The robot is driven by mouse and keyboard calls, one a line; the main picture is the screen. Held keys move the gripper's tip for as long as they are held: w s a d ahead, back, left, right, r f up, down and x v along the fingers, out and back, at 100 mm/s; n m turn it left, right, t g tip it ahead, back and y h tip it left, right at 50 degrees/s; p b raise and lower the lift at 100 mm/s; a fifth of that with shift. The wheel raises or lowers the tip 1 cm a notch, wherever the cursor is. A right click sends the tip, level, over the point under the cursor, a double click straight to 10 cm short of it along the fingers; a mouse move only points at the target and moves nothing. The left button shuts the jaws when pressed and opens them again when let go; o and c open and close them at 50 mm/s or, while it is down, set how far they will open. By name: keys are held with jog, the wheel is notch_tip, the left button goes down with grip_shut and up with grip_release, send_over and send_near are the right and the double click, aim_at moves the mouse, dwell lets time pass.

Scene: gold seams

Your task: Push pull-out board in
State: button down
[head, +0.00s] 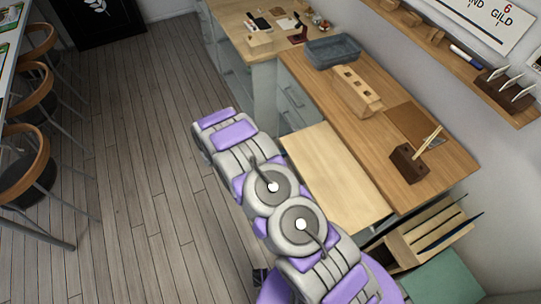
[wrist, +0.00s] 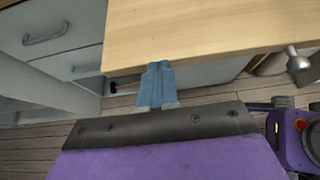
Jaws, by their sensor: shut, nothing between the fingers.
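The pull-out board (head: 335,178) is a pale wood panel sticking out from below the wooden worktop, over the floor side of the cabinet. It fills the top of the wrist view (wrist: 200,25), with its edge running across. My gripper (wrist: 158,66) has blue fingers, shut and empty, pointing at that edge. The fingertips meet the edge in the picture; I cannot tell whether they touch it. In the head view my purple and grey arm lies left of the board, and I cannot make out the gripper's fingers there.
The worktop (head: 318,82) holds a grey bin (head: 333,51), a wooden block with holes (head: 357,90) and a brown block with sticks (head: 410,162). Grey drawers (wrist: 50,38) stand beside the board. A slatted crate (head: 428,234) is at lower right. Stools (head: 32,100) stand left; the floor between is clear.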

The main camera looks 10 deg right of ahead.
aim_at(324, 137)
jog(key=w+d, duration=0.2)
jog(key=d, duration=0.4)
jog(key=w+d, duration=0.1)
jog(key=d, duration=0.4)
jog(key=w+d, duration=0.2)
jog(key=d, duration=0.4)
jog(key=shift+w+d+b, duration=0.35)
jog(key=shift+a, duration=0.1)
